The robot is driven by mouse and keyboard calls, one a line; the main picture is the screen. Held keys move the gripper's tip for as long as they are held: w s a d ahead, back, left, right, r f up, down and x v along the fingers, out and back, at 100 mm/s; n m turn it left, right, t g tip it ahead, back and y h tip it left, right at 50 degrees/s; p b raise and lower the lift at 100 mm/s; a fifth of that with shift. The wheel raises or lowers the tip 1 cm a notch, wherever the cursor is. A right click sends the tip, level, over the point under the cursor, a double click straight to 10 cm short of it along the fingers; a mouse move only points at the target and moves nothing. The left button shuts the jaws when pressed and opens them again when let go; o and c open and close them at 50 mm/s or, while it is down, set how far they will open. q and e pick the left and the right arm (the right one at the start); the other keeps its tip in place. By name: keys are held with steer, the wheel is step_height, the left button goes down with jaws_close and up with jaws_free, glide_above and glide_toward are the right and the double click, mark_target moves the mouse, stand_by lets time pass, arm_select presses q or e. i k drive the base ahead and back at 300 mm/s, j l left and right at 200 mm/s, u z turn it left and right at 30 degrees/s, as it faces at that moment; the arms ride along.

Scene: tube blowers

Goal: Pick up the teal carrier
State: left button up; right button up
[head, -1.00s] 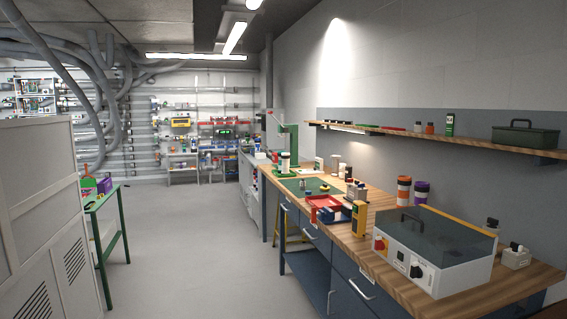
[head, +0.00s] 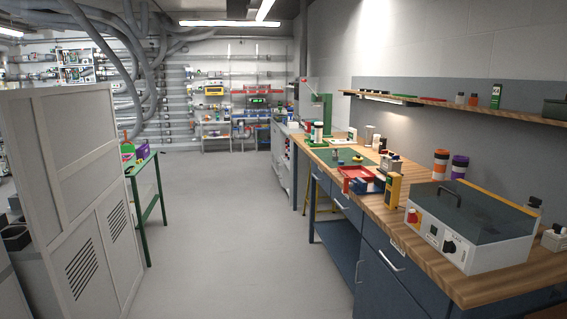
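I cannot make out a teal carrier for certain in the head view. A white canister with a dark top (head: 318,131) stands beside the green stand (head: 327,118) at the bench's far end. Neither of my grippers is in view.
A machine with a dark lid (head: 470,235) sits on the bench's near end. Red and blue trays (head: 362,181) lie farther along. A grey cabinet (head: 75,170) and green table (head: 150,190) stand left. The grey floor (head: 235,240) between is clear.

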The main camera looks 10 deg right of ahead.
mark_target(313, 130)
steer(key=i, duration=5.55)
steer(key=i+j+z, duration=0.15)
steer(key=i+z, duration=0.25)
steer(key=i+j+z, duration=1.15)
steer(key=j, duration=0.3)
steer(key=i+l, duration=0.05)
steer(key=i, duration=0.05)
